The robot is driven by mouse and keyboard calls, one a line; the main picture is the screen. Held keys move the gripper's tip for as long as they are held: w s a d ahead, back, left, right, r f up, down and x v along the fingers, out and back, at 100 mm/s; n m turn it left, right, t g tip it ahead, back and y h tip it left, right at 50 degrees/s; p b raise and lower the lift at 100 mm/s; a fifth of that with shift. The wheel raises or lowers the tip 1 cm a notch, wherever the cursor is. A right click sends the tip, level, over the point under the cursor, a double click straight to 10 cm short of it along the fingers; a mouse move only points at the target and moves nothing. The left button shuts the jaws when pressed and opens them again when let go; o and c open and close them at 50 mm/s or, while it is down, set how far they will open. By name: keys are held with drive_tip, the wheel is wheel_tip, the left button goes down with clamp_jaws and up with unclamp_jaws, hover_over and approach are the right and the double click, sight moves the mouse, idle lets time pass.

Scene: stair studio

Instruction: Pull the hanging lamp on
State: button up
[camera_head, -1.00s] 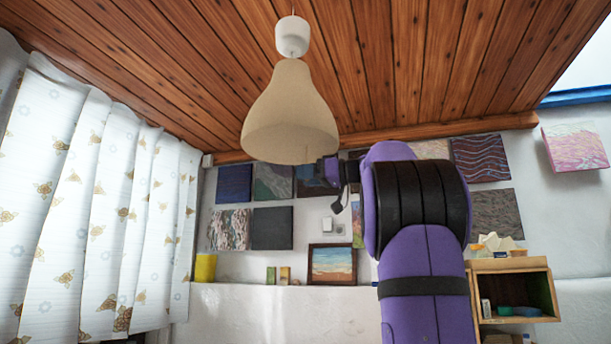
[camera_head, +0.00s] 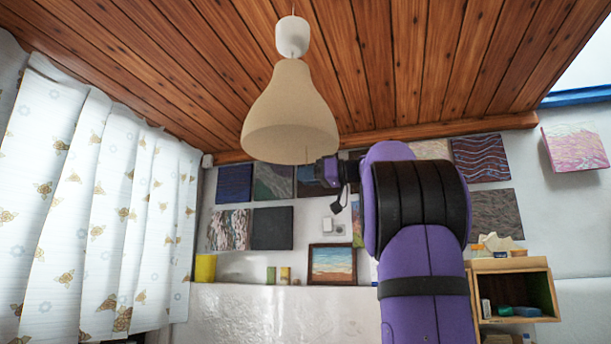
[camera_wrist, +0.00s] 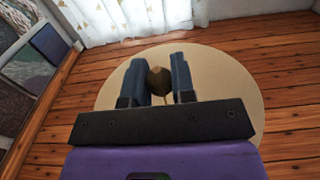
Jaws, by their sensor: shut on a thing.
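The hanging lamp (camera_head: 290,108) has a beige bell-shaped shade and a white cap at the ceiling. I see no clear glow from it. My gripper (camera_head: 324,172) is just below the right side of the shade's rim. In the wrist view, the lamp's round underside (camera_wrist: 230,85) spreads behind my gripper (camera_wrist: 158,72). A small brown knob (camera_wrist: 159,82) sits between the two fingers, which are shut on it. A thin cord shows faintly at the knob. In the head view, the knob and fingertips are too small or hidden to make out.
The wooden ceiling (camera_head: 400,60) is close above the lamp. A patterned white curtain (camera_head: 90,210) hangs at left. Pictures (camera_head: 272,228) cover the back wall. A wooden shelf box (camera_head: 548,290) with small items is at lower right. The space left of my gripper looks free.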

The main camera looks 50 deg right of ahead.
drive_tip(key=shift+f, duration=1)
drive_tip(key=o, duration=0.9)
drive_tip(key=v, duration=0.9)
idle(0.5)
idle(0.5)
